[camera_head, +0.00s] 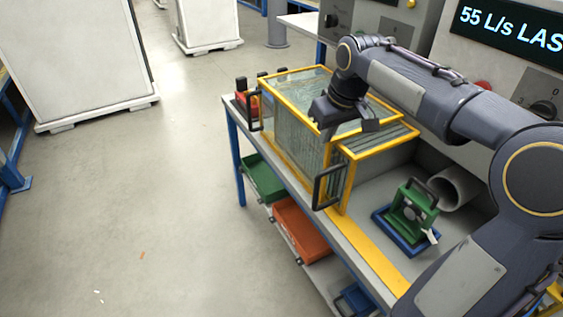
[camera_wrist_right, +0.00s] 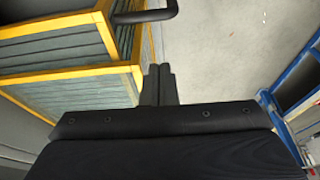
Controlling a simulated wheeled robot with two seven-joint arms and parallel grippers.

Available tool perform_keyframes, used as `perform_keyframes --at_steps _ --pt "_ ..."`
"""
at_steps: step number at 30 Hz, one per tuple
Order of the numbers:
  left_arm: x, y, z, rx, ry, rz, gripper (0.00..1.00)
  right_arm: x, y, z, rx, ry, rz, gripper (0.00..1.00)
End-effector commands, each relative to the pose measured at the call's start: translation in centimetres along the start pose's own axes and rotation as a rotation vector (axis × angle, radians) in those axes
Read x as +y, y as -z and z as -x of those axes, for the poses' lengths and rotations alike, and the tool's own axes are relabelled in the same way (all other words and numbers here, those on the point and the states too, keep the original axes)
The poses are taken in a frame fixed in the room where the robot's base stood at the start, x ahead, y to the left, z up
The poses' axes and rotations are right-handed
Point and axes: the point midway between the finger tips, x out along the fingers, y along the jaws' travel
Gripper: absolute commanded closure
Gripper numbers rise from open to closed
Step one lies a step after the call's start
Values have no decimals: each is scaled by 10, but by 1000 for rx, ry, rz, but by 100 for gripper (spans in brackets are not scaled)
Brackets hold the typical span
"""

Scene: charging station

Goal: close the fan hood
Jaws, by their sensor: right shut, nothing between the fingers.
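The fan hood (camera_head: 290,143) is a clear-walled box with a yellow frame at the left end of the workbench. One black handle (camera_head: 252,111) stands at its left corner, and another black handle (camera_head: 328,187) is on a yellow-edged panel at its front right. In the right wrist view, the yellow frame (camera_wrist_right: 75,73) fills the upper left, with a black handle (camera_wrist_right: 146,15) above. My right gripper (camera_wrist_right: 158,72) is shut and empty, with its tips beside the yellow frame. In the head view, the right gripper (camera_head: 326,122) is over the hood; contact is unclear. My left gripper is not in view.
A green block on a blue base (camera_head: 408,212) and a grey pipe (camera_head: 455,187) lie on the bench to the right. Green (camera_head: 262,178) and orange bins (camera_head: 300,230) sit below. A lettered display (camera_head: 510,28) is behind.

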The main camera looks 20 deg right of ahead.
Motion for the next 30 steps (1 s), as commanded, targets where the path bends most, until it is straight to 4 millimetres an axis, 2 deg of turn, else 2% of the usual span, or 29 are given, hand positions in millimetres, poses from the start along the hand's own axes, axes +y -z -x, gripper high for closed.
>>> perform_keyframes --at_steps 5,8,19,24,30 --pt "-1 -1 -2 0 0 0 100 5 6 -12 -7 -5 3 100" --pt "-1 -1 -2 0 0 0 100 4 5 -28 -9 -4 3 100" --pt "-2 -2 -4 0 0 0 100 4 4 -105 -8 -4 2 100" --pt "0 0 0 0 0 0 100 5 -18 -88 -2 -6 -1 100" --pt "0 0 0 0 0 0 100 4 -29 -83 -3 -5 2 100"
